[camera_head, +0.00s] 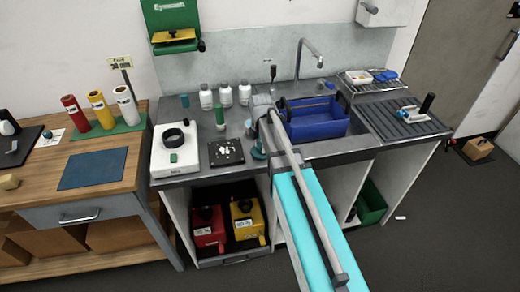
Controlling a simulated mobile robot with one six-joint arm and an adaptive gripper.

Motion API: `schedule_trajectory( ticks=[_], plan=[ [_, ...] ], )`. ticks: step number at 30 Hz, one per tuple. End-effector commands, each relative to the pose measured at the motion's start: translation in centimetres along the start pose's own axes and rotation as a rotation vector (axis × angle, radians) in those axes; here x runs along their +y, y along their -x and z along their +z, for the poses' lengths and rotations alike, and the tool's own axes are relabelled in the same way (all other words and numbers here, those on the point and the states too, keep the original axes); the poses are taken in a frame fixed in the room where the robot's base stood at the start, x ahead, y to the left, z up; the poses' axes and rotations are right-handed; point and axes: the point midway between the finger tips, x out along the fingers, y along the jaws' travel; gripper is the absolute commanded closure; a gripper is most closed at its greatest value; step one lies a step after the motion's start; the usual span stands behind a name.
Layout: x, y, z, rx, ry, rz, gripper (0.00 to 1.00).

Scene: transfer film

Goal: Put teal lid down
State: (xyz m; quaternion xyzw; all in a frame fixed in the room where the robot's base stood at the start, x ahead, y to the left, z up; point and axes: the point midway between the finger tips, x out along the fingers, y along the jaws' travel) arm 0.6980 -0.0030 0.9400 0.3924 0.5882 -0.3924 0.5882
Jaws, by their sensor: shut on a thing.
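My gripper (257,142) hangs down over the grey worktop in front of the blue basin, small in the picture and partly covered by my arm. It is shut on what looks like the teal lid (259,153), whose dark teal edge shows low at the worktop's front. I cannot tell whether the lid touches the worktop. Left of it lies a black square plate (226,152) with white pieces on it. A green-topped bottle (220,118) stands behind that plate.
A white device (163,160) with a black ring stands left on the worktop (203,175). Several white bottles (225,94) and a small teal container (185,100) stand at the back. The blue basin (318,125) and a tap (300,55) are right of my gripper.

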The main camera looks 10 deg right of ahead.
Motion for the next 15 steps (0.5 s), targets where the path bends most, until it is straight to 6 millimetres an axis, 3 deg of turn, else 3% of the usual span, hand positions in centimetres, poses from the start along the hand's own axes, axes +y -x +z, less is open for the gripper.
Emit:
schedule_trajectory(
  ticks=[14,15],
  plan=[
    [-0.01,-0.43,0.02,0.000,0.000,0.000,0.82],
    [-0.01,-0.37,0.02,0.000,0.000,0.000,0.54]
  ],
)
